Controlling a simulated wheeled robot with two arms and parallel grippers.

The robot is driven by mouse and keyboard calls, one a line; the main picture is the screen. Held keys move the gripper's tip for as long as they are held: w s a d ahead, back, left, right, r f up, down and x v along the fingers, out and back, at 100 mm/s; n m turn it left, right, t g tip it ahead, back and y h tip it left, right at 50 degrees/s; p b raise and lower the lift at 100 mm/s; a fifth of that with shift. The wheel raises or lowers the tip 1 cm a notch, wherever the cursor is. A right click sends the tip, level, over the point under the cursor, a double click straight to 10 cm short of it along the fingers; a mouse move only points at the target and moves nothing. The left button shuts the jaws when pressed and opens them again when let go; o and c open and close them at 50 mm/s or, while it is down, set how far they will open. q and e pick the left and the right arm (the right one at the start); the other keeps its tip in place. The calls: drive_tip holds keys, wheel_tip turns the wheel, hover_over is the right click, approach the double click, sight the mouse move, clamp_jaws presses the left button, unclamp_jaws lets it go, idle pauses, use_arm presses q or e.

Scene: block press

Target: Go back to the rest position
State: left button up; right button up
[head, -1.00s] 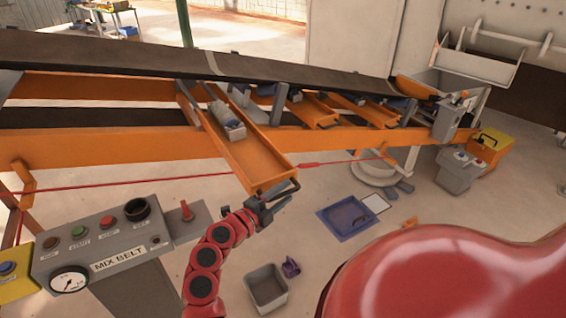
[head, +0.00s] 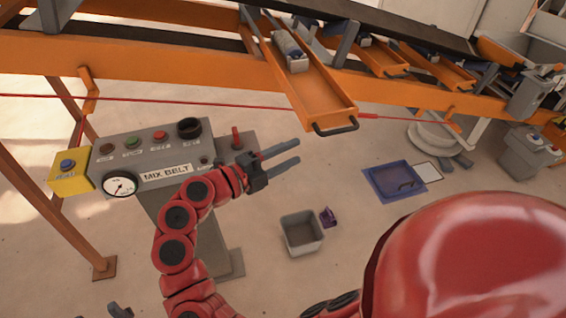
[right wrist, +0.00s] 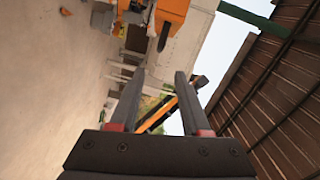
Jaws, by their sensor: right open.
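My right gripper (head: 298,153) shows in the middle of the head view, on a red jointed arm. Its two grey fingers are apart with nothing between them. It is left of and below the black handle (head: 336,128) of the orange tray (head: 305,88), clear of it. The right wrist view also shows the open fingers (right wrist: 158,95), with empty space between them. A small dark piece at the bottom left edge of the head view may be my left gripper (head: 120,310); too little shows to tell its state.
The MIX BELT control panel (head: 150,158) with buttons and a gauge stands close left of my right gripper. The orange conveyor frame (head: 130,62) runs behind. A grey bin (head: 302,235), a purple item (head: 328,217) and a blue tray (head: 378,180) are on the floor.

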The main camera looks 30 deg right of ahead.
drive_tip(key=shift+s+a, duration=0.1)
drive_tip(key=shift+a, duration=0.75)
